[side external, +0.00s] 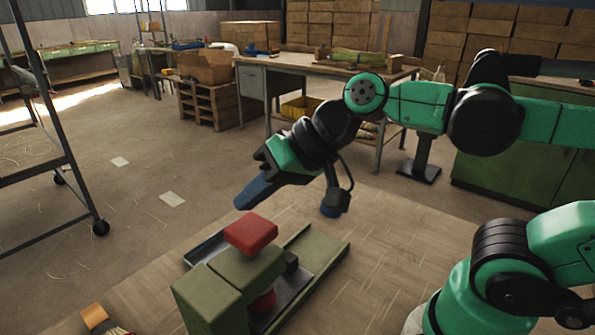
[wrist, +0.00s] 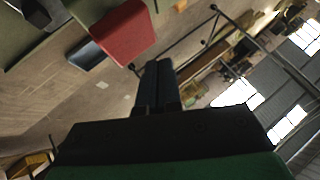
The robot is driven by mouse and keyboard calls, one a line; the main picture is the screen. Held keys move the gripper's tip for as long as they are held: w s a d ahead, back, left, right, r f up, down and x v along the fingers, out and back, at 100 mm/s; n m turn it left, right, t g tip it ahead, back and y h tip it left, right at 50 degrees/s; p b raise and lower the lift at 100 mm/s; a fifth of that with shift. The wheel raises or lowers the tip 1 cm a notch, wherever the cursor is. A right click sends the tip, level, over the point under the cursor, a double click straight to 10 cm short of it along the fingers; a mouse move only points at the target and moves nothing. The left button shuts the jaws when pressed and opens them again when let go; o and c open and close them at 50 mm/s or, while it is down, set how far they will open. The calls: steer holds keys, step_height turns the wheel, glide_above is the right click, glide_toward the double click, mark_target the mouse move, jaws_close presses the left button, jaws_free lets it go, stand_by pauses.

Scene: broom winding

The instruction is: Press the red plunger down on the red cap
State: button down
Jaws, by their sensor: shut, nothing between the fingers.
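The red plunger (side external: 251,232) is a block-shaped red head on top of an olive-green press (side external: 207,292) on the table. It also shows at the upper left of the wrist view (wrist: 117,34). A smaller red piece (side external: 264,301), probably the red cap, is partly hidden below the press's arm. My gripper (side external: 240,203) is shut and empty, its blue fingers slanting down to the left. In the side view its tips appear just above and behind the plunger, with a small gap. The fingers (wrist: 158,66) show beside the plunger in the wrist view, apart from it.
The press stands by a grey metal channel (side external: 205,247) and a green rail (side external: 326,251). A brush-like object (side external: 98,318) lies at the table's front left. The wooden tabletop (side external: 390,235) is clear to the right. A wheeled metal frame (side external: 62,150) stands on the floor at left.

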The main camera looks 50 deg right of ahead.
step_height(320, 180, up, 5)
steer(key=shift+r, duration=0.1)
stand_by(0.3)
stand_by(0.4)
steer(key=d+f+n+h, duration=0.1)
steer(key=d+f+h, duration=0.4)
steer(key=d+f, duration=0.3)
step_height(320, 180, down, 3)
steer(key=shift+s+d+f+n, duration=0.1)
steer(key=shift+s+d+n, duration=0.15)
steer(key=shift+d+n, duration=0.15)
